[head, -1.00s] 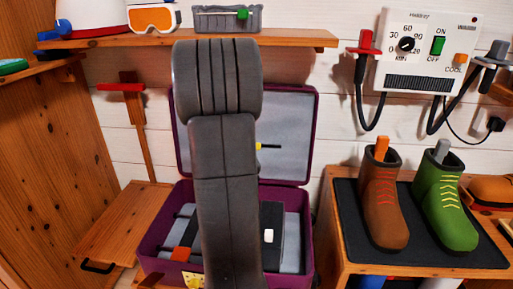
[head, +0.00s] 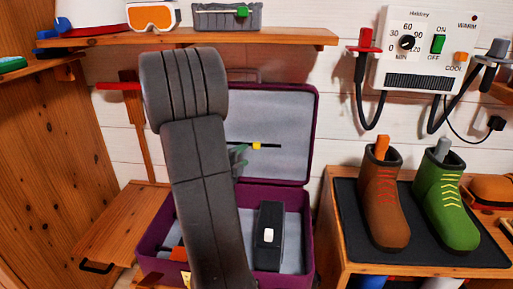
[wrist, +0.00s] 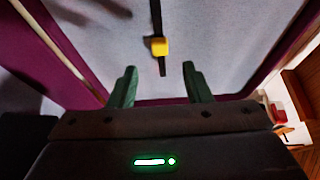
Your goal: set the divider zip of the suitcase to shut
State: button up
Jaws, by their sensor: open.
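The purple suitcase (head: 310,130) stands open, its grey-lined lid upright at the back. The divider zip is a dark strip with a yellow slider (head: 256,146) on the lid's lining; part of the strip is hidden by my arm in the head view. In the wrist view the yellow slider (wrist: 160,46) sits on the strip beyond my fingertips, roughly centred between them. My gripper (wrist: 160,82) has its two green fingers apart, with nothing between them. In the head view my gripper (head: 238,157) shows only partly beside my arm, just left of the slider.
A black item with a white patch (head: 268,250) lies in the suitcase base. A wooden shelf (head: 290,37) with goggles (head: 152,17) hangs above. At right, brown (head: 382,215) and green (head: 445,210) boots stand on a dark mat. A wooden wall is at left.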

aim_at(255, 146)
jog(key=x, duration=0.9)
jog(key=shift+w+d+b, duration=0.2)
jog(key=shift+w+b, duration=0.15)
jog(key=shift+b, duration=0.05)
jog(key=shift+c, duration=0.5)
jog(key=shift+a, duration=0.1)
grip_shut()
